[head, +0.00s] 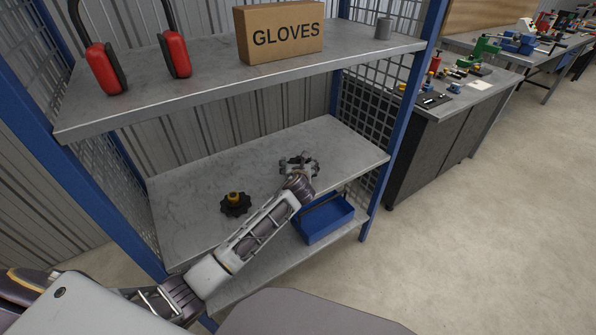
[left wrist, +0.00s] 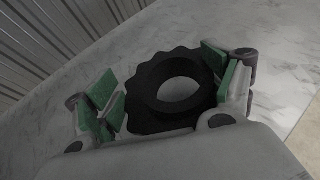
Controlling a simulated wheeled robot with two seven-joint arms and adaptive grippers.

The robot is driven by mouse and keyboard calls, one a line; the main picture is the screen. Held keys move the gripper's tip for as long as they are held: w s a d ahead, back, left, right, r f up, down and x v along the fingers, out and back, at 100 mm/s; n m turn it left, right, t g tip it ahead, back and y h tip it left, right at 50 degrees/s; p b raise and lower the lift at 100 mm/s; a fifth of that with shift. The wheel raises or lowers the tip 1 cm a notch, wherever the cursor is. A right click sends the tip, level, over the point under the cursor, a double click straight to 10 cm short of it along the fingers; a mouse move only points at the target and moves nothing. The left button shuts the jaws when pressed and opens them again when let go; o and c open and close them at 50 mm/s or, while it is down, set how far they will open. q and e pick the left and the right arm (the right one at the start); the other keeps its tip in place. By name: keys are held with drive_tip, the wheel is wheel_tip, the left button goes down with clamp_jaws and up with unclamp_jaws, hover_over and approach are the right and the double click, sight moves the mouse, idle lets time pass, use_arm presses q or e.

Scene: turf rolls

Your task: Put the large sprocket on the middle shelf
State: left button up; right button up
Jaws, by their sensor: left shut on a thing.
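The large sprocket (left wrist: 172,92) is a black toothed ring with a wide hole. In the left wrist view it lies flat between the green-padded fingers of my left gripper (left wrist: 168,97), which is shut on it. In the head view my left gripper (head: 299,164) is low over the right part of the middle shelf (head: 190,185), and mostly hides the sprocket. I cannot tell whether the sprocket touches the shelf. A smaller dark toothed part (head: 235,206) with a brass-coloured hub sits on the same shelf, to the left. My right gripper is not in view.
The top shelf (head: 200,75) holds red ear defenders (head: 105,70), a gloves box (head: 280,32) and a small grey cylinder (head: 383,28). A blue bin (head: 325,218) stands on the lower shelf. Blue posts (head: 405,120) and mesh sides frame the rack. The middle shelf's back left is clear.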

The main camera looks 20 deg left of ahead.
use_arm(q)
drive_tip(key=shift+f, duration=0.5)
drive_tip(key=shift+f+b, duration=0.35)
drive_tip(key=shift+f, duration=0.5)
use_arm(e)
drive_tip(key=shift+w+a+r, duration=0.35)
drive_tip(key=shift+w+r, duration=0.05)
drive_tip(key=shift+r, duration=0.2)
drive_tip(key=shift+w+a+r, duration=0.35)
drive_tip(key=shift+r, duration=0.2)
use_arm(q)
drive_tip(key=o, duration=1.3)
drive_tip(key=shift+f, duration=0.15)
drive_tip(key=shift+c, duration=0.2)
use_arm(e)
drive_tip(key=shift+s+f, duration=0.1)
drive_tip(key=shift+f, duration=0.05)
